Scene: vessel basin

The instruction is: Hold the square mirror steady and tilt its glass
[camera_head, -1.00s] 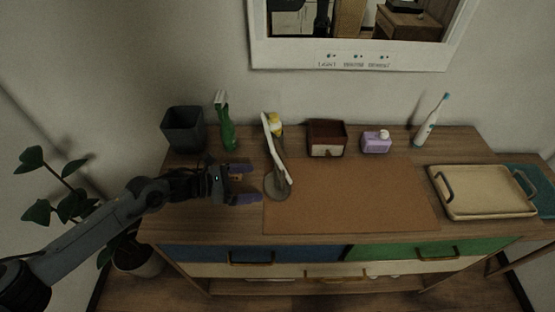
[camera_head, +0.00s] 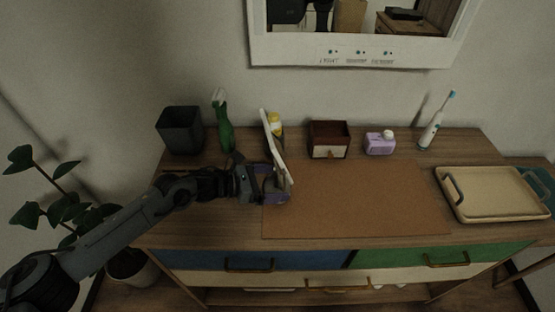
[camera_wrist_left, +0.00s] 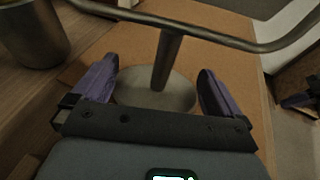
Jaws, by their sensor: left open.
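The square mirror (camera_head: 276,148) stands on the left part of the dresser top, seen almost edge-on with its pale frame leaning. In the left wrist view its metal post (camera_wrist_left: 167,62) rises from a round base (camera_wrist_left: 152,92), and a curved frame bar (camera_wrist_left: 215,38) crosses above. My left gripper (camera_head: 272,184) is low at the stand; the wrist view shows its purple fingers (camera_wrist_left: 160,85) open, one on either side of the post, with gaps visible. The glass face is mostly hidden.
A green spray bottle (camera_head: 222,122) and dark bin (camera_head: 181,130) stand behind my left arm. A small drawer box (camera_head: 329,139), purple dispenser (camera_head: 380,143), toothbrush (camera_head: 435,120) and tray (camera_head: 491,194) stand to the right. A wall mirror (camera_head: 350,58) hangs above.

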